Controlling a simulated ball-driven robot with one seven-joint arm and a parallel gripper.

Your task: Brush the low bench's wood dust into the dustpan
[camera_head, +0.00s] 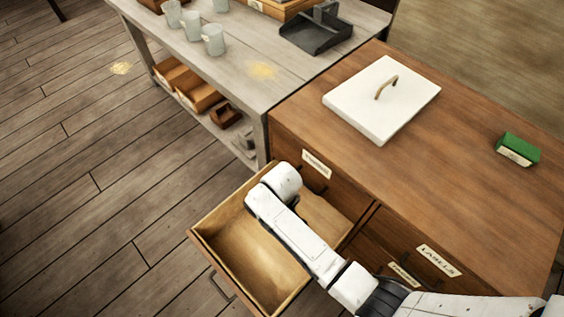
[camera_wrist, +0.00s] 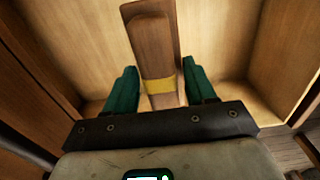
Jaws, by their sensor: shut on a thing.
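A pale yellow patch of wood dust (camera_head: 262,71) lies on the low grey bench (camera_head: 225,85), near its front edge. The dark grey dustpan (camera_head: 312,36) sits on the bench to the right of and behind the dust. In the wrist view my gripper (camera_wrist: 160,80) is shut on a brown wooden brush handle (camera_wrist: 150,35) with a yellow band, inside the open drawer (camera_head: 240,247). The bristles are not visible. In the head view my arm reaches over the drawer and hides the gripper and brush.
Several grey cups (camera_head: 192,25) stand on the bench's left part. Another dust patch (camera_head: 121,68) is on the floor. The brown cabinet (camera_head: 430,185) carries a white lid-like slab (camera_head: 375,105) and a green box (camera_head: 518,148).

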